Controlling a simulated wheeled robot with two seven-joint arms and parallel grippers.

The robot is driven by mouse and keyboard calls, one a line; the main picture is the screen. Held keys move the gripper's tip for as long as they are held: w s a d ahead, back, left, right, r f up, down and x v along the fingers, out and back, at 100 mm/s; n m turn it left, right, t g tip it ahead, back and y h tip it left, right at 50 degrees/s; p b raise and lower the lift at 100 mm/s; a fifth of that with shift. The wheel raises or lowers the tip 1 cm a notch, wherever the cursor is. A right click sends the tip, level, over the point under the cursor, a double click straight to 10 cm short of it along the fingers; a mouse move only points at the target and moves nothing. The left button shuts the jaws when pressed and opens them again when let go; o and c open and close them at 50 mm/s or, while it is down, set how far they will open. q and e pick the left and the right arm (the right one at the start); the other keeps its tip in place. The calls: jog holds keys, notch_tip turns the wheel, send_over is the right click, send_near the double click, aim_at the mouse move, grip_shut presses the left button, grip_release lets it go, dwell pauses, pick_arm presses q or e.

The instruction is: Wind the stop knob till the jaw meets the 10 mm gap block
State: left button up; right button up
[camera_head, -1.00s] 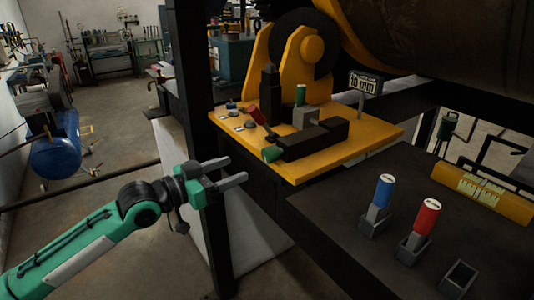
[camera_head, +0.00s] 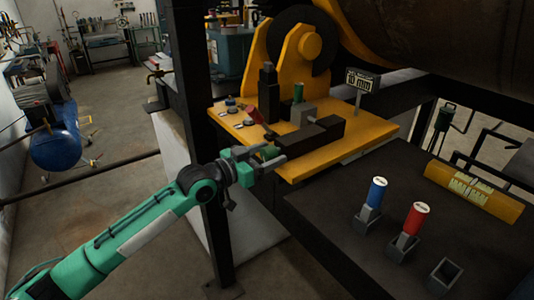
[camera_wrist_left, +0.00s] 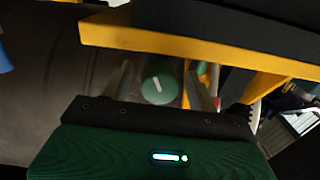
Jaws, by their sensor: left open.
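The green stop knob (camera_head: 269,152) is at the near left end of a black slide body (camera_head: 312,138) on the yellow plate. In the left wrist view the round knob (camera_wrist_left: 158,82) with a white line sits between my two fingers, with a gap at each side. My left gripper (camera_head: 274,157) is open, around the knob's end. I cannot tell whether the jaw touches the block.
On the dark bench at right, a blue-handled block (camera_head: 376,192) and a red-handled block (camera_head: 416,218) stand in holders beside an empty holder (camera_head: 445,276). A yellow labelled bar (camera_head: 474,192) lies behind. A black post (camera_head: 196,120) rises close to my left arm.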

pick_arm(q)
jog(key=c, duration=1)
jog(key=shift+n, duration=0.6)
jog(key=o, duration=1)
jog(key=shift+a, duration=0.1)
